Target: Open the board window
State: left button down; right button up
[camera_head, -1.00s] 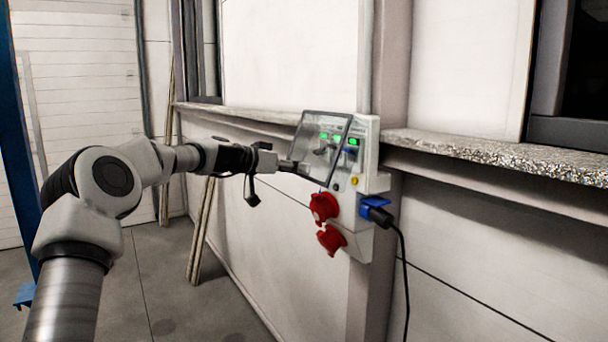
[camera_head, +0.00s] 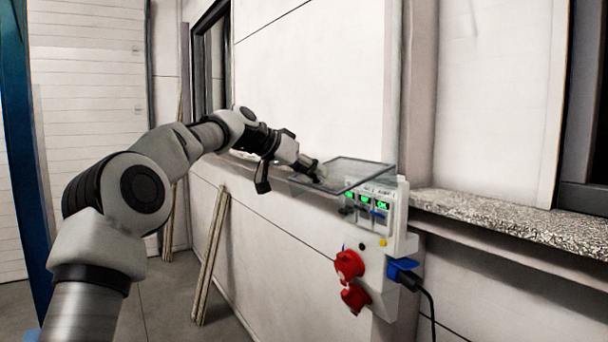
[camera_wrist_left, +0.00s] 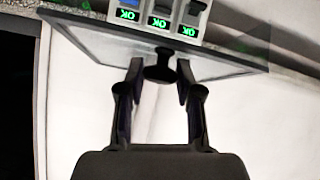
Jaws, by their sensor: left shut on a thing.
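The clear board window (camera_head: 362,173) with a dark frame is swung up on the grey power board (camera_head: 391,235) and stands out from it, about level. My left gripper (camera_head: 318,173) is at the window's outer left edge. In the left wrist view, its two fingers (camera_wrist_left: 159,78) are on either side of a dark knob (camera_wrist_left: 158,64) on the window's edge. The gripper is shut on this knob. Switches with green OK displays (camera_head: 366,201) are uncovered below the window. My right gripper is not in view.
Red sockets (camera_head: 350,265) and a blue socket with a black plug and cable (camera_head: 405,275) sit low on the board. A speckled stone sill (camera_head: 500,225) runs to the right. Poles (camera_head: 210,258) lean on the wall at left.

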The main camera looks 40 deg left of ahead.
pick_arm(q)
jog(key=shift+w+d+r+g+p, duration=0.1)
jog(key=shift+w+r+g+p, duration=0.05)
jog(key=shift+r+g+p, duration=0.3)
jog(key=shift+w+d+r+g+p, duration=0.15)
jog(key=shift+r+g, duration=0.1)
jog(key=shift+r, duration=0.3)
jog(key=shift+a, duration=0.1)
jog(key=c, duration=1.1)
grip_release()
jog(key=o, duration=0.3)
jog(key=shift+o, duration=0.2)
jog(key=v, duration=1.2)
jog(key=shift+d, duration=0.3)
jog(key=shift+w+r, duration=0.1)
jog(key=shift+w, duration=0.05)
